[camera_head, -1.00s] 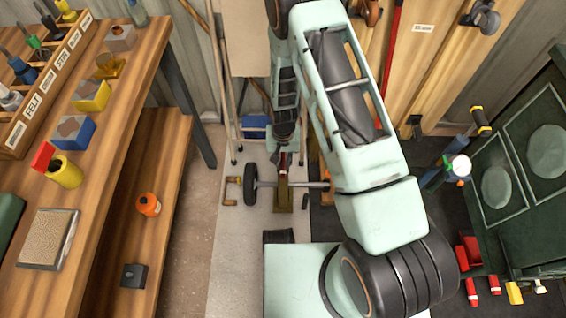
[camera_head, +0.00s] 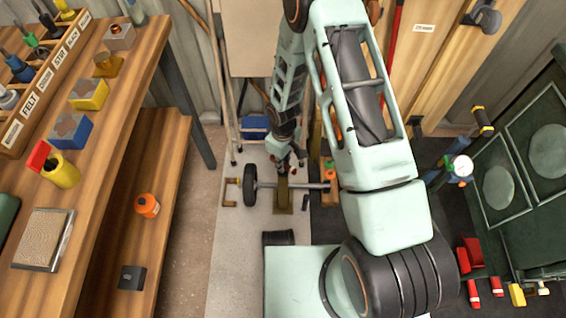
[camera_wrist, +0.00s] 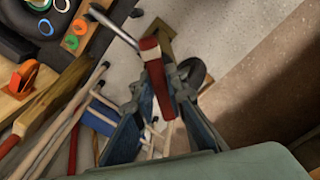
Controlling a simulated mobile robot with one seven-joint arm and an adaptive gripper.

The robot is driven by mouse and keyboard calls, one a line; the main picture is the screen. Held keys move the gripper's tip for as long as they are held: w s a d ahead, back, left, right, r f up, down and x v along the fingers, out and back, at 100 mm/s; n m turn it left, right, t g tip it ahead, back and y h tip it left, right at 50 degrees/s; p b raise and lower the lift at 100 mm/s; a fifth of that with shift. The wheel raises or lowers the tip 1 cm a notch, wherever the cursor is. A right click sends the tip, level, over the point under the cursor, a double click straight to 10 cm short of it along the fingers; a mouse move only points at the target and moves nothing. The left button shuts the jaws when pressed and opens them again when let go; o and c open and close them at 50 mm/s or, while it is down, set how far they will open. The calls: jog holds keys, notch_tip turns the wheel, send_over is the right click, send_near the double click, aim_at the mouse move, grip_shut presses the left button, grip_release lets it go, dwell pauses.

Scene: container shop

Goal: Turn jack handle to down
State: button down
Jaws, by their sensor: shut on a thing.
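The jack handle (camera_wrist: 155,72) has a red grip and shows between my gripper's fingertips in the wrist view. My gripper (camera_wrist: 158,84) is shut on it, with the red end sticking out past the fingers. In the head view my gripper (camera_head: 286,165) is low over the jack (camera_head: 283,196), a brass-coloured stand on the floor with an axle through or behind it. The handle is mostly hidden by my gripper there, so its exact angle is hard to tell.
A black wheel (camera_head: 250,185) sits on the axle left of the jack. A wooden workbench (camera_head: 125,100) stands at left, and a dark green cabinet (camera_head: 525,230) at right. Long poles (camera_head: 225,90) lean on the back wall. Pale floor (camera_head: 235,270) is clear in front of the wheel.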

jog(key=n, duration=0.7)
dwell(0.6)
jog(key=c, duration=1.9)
grip_release()
jog(key=shift+c, duration=0.2)
jog(key=shift+r, duration=0.1)
notch_tip(320, 180, up, 12)
